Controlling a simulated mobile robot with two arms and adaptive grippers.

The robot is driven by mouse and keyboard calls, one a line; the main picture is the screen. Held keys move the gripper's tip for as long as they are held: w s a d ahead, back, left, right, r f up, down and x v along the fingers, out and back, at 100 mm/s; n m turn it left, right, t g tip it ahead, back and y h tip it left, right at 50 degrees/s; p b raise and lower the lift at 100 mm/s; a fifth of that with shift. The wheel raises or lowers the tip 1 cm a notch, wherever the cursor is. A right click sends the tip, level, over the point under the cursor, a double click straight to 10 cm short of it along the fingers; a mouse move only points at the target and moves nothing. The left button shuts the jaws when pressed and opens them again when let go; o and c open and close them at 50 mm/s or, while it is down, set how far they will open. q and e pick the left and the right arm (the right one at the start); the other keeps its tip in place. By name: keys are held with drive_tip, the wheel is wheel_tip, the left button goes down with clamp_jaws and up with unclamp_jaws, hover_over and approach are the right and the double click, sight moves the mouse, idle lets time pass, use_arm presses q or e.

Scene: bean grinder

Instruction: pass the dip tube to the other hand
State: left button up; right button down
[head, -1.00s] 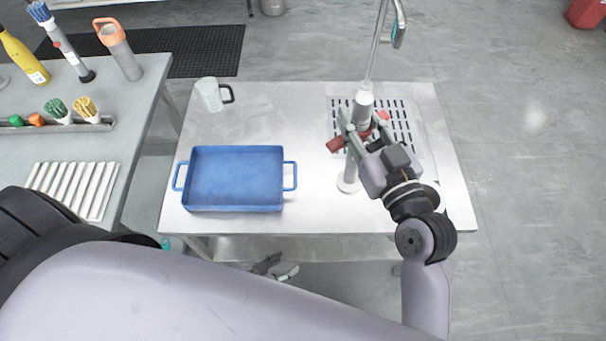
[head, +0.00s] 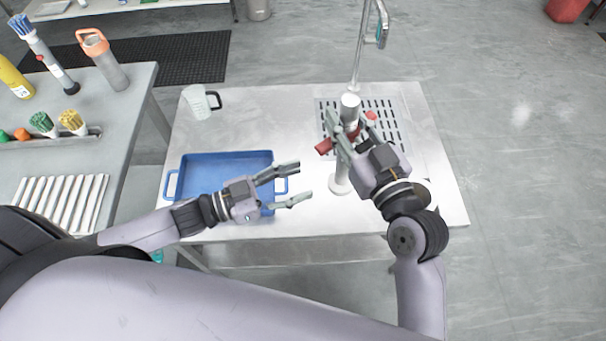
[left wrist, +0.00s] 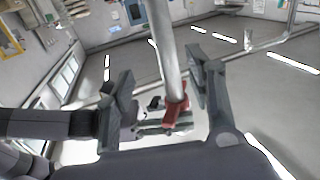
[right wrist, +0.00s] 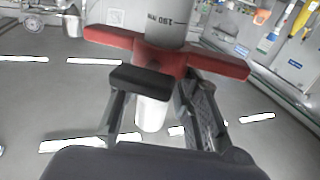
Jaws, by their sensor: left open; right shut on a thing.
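The dip tube (head: 350,106) is a pale grey tube with red cross handles (head: 324,147). It is roughly upright over the right half of the steel table. My right gripper (head: 350,135) is shut on it near the red handles. The right wrist view shows the tube (right wrist: 166,30) and red crossbar (right wrist: 110,38) close up. A white lower end (head: 341,186) shows below; I cannot tell if it touches the table. My left gripper (head: 302,182) is open and empty, left of the tube and apart from it. The left wrist view shows the tube (left wrist: 165,50) between the fingers in line of sight.
A blue tray (head: 225,160) lies partly under my left gripper. A jug (head: 196,101) stands at the table's back left. A drain grid (head: 390,115) and a tap (head: 362,50) are behind the tube. A side table (head: 130,100) with bottles and brushes is at left.

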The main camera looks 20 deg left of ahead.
sight(338, 167)
drive_tip(key=shift+r, duration=0.1)
use_arm(q)
drive_tip(key=x, duration=1.2)
drive_tip(key=shift+w+a, duration=0.1)
drive_tip(key=shift+a, duration=0.05)
drive_tip(key=shift+r, duration=0.1)
drive_tip(key=c, duration=0.7)
clamp_jaws()
drive_tip(key=shift+s, duration=0.2)
drive_tip(key=shift+d+r, duration=0.1)
drive_tip(key=shift+d, duration=0.1)
use_arm(e)
drive_tip(key=c, duration=1.6)
unclamp_jaws()
use_arm(q)
drive_tip(key=shift+w+a, duration=0.15)
use_arm(e)
drive_tip(key=o, duration=0.5)
